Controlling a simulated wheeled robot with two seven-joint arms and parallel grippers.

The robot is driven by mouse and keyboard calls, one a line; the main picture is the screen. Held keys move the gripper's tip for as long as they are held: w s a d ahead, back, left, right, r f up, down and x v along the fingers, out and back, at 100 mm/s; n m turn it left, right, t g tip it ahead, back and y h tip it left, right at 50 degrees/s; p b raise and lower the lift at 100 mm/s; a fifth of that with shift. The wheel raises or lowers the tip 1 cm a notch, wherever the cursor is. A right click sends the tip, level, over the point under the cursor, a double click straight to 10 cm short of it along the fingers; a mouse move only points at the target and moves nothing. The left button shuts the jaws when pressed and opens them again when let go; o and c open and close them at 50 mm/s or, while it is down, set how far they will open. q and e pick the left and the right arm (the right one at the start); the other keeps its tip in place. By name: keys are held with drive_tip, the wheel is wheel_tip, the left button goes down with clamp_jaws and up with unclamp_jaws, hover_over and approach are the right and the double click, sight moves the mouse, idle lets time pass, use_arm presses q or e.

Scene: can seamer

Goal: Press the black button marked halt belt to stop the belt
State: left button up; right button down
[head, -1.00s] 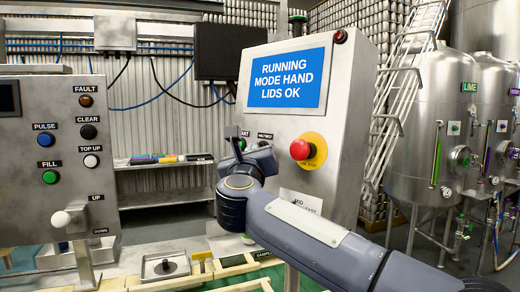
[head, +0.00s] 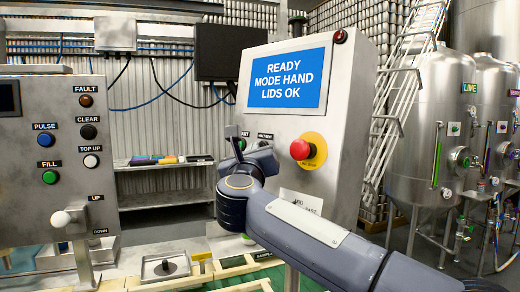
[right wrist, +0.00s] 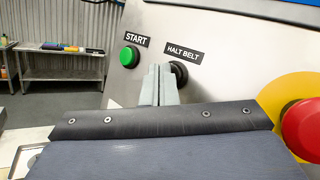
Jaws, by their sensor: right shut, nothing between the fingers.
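The black button (right wrist: 179,73) under the "HALT BELT" label (right wrist: 184,53) is on the grey panel, right of the green start button (right wrist: 129,57). My right gripper (right wrist: 160,84) is shut and empty, its fingertips at the panel just left of and partly over the black button. Whether they touch it I cannot tell. In the head view my right gripper (head: 234,137) is in front of the panel and hides most of the black button. The screen (head: 287,81) reads "READY MODE HAND LIDS OK". My left gripper is not in view.
A red emergency stop (head: 302,150) on a yellow plate is right of my gripper, close to it in the wrist view. A second panel (head: 62,150) with several buttons stands at the left. A shelf (head: 165,167) and steel tanks (head: 425,130) are behind.

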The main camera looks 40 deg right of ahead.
drive_tip(key=shift+s+a+r, duration=0.1)
drive_tip(key=shift+a, duration=0.45)
drive_tip(key=a, duration=0.3)
drive_tip(key=s+a+r, duration=0.1)
drive_tip(key=a, duration=0.1)
drive_tip(key=shift+d, duration=0.1)
idle(0.8)
